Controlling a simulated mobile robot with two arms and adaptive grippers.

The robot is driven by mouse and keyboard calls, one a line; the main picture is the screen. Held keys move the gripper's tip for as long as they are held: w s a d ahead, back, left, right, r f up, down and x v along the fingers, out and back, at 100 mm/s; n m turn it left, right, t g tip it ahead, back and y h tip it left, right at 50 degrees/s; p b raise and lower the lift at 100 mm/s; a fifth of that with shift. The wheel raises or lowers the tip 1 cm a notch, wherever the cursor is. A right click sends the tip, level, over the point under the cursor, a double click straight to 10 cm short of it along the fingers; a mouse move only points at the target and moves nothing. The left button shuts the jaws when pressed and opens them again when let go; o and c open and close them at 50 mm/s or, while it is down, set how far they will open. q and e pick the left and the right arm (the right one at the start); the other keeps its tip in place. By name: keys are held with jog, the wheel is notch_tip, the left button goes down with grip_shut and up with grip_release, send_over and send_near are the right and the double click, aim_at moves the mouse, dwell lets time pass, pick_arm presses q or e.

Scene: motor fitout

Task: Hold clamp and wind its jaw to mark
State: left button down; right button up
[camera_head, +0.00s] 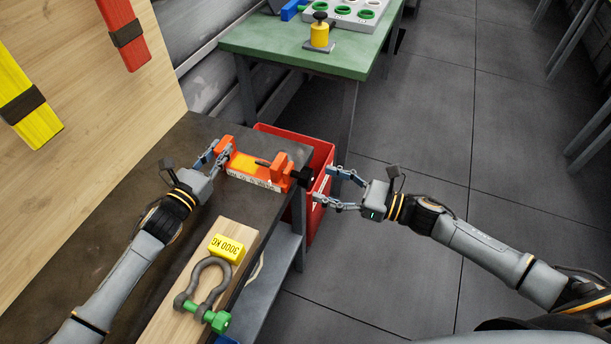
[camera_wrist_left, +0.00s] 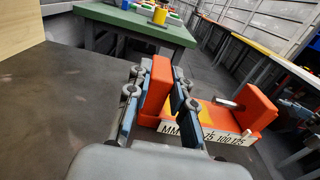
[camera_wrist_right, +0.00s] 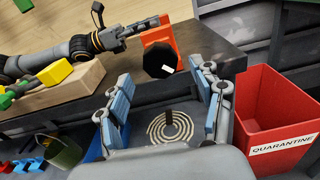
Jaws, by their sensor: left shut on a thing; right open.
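The orange clamp (camera_head: 255,167) lies at the table's right edge, with a yellow bed and a white millimetre scale (camera_wrist_left: 205,134) along its side. My left gripper (camera_head: 220,151) is shut on the clamp's upright end jaw (camera_wrist_left: 155,88). The other orange jaw (camera_wrist_left: 257,108) stands apart from it, with a gap over the bed. The black knob (camera_head: 302,177) juts out past the table edge; it faces the right wrist view (camera_wrist_right: 160,60). My right gripper (camera_head: 343,189) is open and empty, its fingers spread just right of the knob, apart from it. I cannot make out a target mark.
A red quarantine bin (camera_wrist_right: 285,110) stands on the floor beside the table, below the knob. A wooden block (camera_head: 180,305) with a shackle (camera_head: 205,285) and yellow weight tag (camera_head: 226,248) lies nearer. A green table (camera_head: 300,48) stands behind.

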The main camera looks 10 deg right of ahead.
aim_at(311, 179)
jog(key=x, duration=0.6)
jog(key=shift+d, duration=0.1)
jog(key=c, duration=1.2)
